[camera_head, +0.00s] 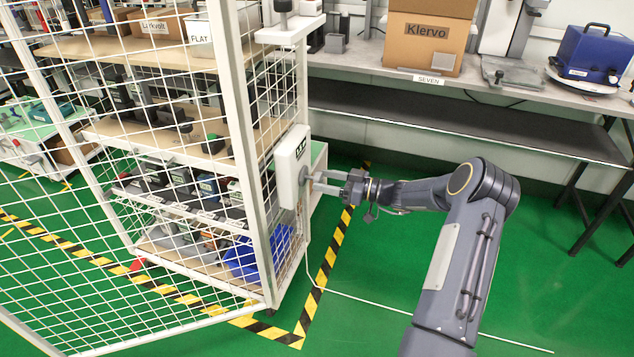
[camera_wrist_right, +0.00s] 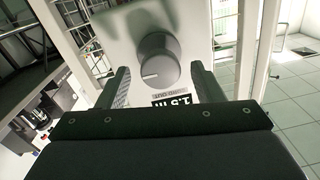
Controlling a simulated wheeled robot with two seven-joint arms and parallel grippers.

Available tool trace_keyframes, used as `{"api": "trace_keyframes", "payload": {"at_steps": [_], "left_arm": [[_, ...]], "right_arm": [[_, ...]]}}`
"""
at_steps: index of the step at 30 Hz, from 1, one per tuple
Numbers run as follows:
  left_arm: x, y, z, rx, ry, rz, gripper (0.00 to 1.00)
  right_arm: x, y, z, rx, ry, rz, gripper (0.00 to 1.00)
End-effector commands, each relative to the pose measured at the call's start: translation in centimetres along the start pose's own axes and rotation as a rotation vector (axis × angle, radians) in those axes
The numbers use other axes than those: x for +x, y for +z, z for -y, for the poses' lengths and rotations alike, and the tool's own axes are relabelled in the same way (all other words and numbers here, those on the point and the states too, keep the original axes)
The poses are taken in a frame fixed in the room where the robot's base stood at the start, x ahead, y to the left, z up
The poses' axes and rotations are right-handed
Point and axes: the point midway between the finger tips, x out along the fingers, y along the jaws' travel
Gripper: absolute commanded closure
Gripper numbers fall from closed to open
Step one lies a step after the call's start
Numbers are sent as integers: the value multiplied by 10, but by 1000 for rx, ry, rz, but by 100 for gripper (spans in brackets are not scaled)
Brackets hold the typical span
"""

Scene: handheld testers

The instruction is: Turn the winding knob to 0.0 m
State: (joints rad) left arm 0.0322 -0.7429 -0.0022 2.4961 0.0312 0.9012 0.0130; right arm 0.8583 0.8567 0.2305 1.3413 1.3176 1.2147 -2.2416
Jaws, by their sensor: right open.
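The winding knob (camera_wrist_right: 158,60) is a grey round knob with a white pointer mark. It sits on a white box (camera_head: 291,165) fixed to the corner post of the mesh cage. A small dark label in the wrist view (camera_wrist_right: 172,100) appears to read 1.5 m. My right gripper (camera_head: 318,181) is open in front of the box, with its fingers pointing at it. In the wrist view the two fingers stand on either side of the knob; I cannot tell whether they touch it. My left gripper is not in view.
The white mesh cage (camera_head: 228,100) encloses shelves of handheld devices on the left. A workbench (camera_head: 370,62) with a cardboard box (camera_head: 428,35) and a blue case (camera_head: 597,53) stands behind. Yellow-black tape (camera_head: 335,248) marks the green floor, which is clear around my right arm.

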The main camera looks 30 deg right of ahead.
Motion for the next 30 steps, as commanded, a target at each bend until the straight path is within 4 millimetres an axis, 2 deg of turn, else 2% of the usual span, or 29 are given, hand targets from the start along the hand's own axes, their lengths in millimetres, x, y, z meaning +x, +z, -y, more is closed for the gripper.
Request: {"api": "trace_keyframes", "payload": {"at_steps": [3, 6, 16, 26, 30], "left_arm": [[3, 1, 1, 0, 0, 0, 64], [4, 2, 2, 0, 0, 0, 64], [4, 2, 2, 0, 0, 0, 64], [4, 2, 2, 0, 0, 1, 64], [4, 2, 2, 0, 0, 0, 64]], "right_arm": [[18, 1, 0, 0, -2, 0, 39], [26, 0, 0, 0, -2, 0, 39], [30, 0, 0, 2, 0, 1, 39], [30, 0, 0, 2, -1, 2, 81], [30, 0, 0, 5, -1, 1, 83]]}}
